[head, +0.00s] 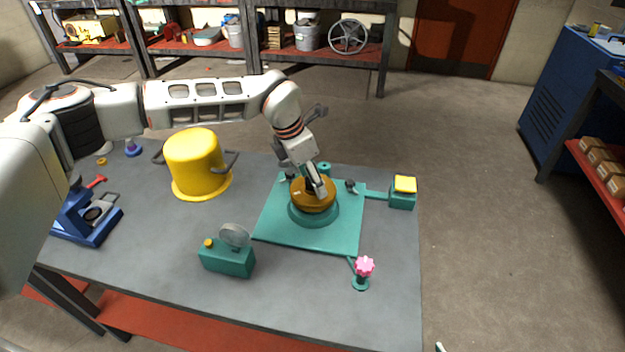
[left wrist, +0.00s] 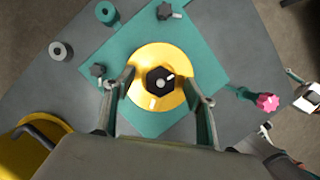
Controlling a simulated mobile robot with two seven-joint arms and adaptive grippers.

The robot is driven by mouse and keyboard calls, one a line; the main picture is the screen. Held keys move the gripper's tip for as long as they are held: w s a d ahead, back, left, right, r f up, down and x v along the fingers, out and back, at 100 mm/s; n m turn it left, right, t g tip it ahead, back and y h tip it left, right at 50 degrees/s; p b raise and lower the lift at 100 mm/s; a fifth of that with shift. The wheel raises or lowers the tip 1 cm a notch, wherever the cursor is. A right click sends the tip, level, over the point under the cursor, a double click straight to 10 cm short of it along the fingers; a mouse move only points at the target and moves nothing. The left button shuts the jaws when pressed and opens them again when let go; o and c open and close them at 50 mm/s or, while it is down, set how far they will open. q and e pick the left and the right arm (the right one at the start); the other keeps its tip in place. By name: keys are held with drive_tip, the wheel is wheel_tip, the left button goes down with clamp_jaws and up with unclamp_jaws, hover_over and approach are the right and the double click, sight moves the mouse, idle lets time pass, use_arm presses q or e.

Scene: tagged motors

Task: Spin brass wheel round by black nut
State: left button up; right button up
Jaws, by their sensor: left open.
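The brass wheel (head: 312,196) sits on a round teal base on the teal plate (head: 270,222) on the table. In the left wrist view the brass wheel (left wrist: 150,62) carries a black nut (left wrist: 160,80) at its middle. My left gripper (head: 318,190) reaches down over the wheel from the left. In the wrist view its fingers (left wrist: 160,92) are apart, one on each side of the nut, with a gap to it. I cannot tell their exact height over the wheel. My right gripper is out of view.
A yellow pot (head: 195,160) stands left of the plate. A teal box with a round disc (head: 228,258) is in front. A pink knob (head: 364,266) is at front right, a yellow-topped teal block (head: 403,193) at right. Black knobs (left wrist: 164,12) stand on the plate.

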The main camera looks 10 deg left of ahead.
use_arm(q)
drive_tip(key=n+b, duration=0.1)
drive_tip(key=n, duration=0.2)
drive_tip(key=n+t+y+b, duration=0.1)
drive_tip(key=n, duration=0.2)
drive_tip(key=shift+s+d+f, duration=0.1)
drive_tip(key=shift+d, duration=0.05)
drive_tip(key=n+y, duration=0.1)
drive_tip(key=n, duration=0.3)
drive_tip(key=shift+y+b, duration=0.3)
drive_tip(key=shift+b, duration=0.05)
